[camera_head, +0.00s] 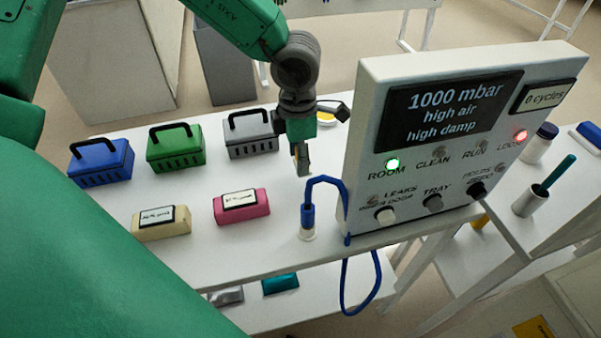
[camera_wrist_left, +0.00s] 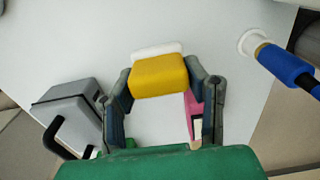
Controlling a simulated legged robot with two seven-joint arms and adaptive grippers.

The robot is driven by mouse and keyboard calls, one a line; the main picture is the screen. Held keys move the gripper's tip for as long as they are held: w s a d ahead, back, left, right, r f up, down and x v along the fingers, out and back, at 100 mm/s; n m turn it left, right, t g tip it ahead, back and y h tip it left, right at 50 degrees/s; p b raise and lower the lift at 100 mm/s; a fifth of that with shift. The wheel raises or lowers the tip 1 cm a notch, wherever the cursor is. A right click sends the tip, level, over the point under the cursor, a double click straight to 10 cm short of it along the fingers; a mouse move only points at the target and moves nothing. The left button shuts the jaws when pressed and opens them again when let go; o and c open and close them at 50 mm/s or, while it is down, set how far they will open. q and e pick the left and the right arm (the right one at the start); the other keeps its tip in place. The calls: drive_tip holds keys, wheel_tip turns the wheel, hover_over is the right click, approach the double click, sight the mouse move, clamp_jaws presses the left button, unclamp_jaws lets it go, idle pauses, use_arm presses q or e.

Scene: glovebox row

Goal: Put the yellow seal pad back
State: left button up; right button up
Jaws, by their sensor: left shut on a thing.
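My left gripper (camera_head: 301,160) hangs above the white table, just left of the panel. In the left wrist view its two fingers (camera_wrist_left: 163,95) are closed on the sides of the yellow seal pad (camera_wrist_left: 158,76), a yellow block with a white part (camera_wrist_left: 157,48) at its far side. In the head view the fingers mostly hide the held pad. A round yellow thing in a white rim (camera_head: 326,118) shows behind the gripper; I cannot tell what it is. My right gripper is not in view.
Blue (camera_head: 101,161), green (camera_head: 174,147) and grey (camera_head: 250,135) handled boxes stand left. Cream (camera_head: 162,223) and pink (camera_head: 241,206) labelled blocks lie in front. A blue cabled plug (camera_head: 307,220) stands close below the gripper. The upright panel (camera_head: 368,130) blocks the right, reading 1000 mbar, ROOM lit green.

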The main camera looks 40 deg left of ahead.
sight(295, 162)
use_arm(q)
drive_tip(key=shift+a+f, duration=0.25)
drive_tip(key=shift+f, duration=0.25)
drive_tip(key=f, duration=0.1)
drive_tip(key=a+f, duration=0.1)
drive_tip(key=f, duration=0.1)
drive_tip(key=shift+s+f+b, duration=0.1)
drive_tip(key=shift+b, duration=0.2)
drive_tip(key=shift+d+f, duration=0.15)
drive_tip(key=shift+f, duration=0.15)
drive_tip(key=shift+d+r, duration=0.1)
drive_tip(key=shift+d, duration=0.4)
drive_tip(key=shift+c, duration=0.5)
drive_tip(key=o, duration=1.1)
drive_tip(key=shift+a, duration=0.35)
drive_tip(key=shift+a+r, duration=0.1)
drive_tip(key=shift+r, duration=0.05)
drive_tip(key=r, duration=0.3)
drive_tip(key=r+p, duration=0.1)
drive_tip(key=r, duration=0.6)
drive_tip(key=shift+d+r+p, duration=0.3)
drive_tip(key=shift+r+p, duration=0.05)
drive_tip(key=shift+r, duration=0.05)
drive_tip(key=shift+a+r, duration=0.1)
drive_tip(key=shift+r, duration=0.2)
drive_tip(key=shift+a+r, duration=0.15)
drive_tip(key=shift+a, duration=0.05)
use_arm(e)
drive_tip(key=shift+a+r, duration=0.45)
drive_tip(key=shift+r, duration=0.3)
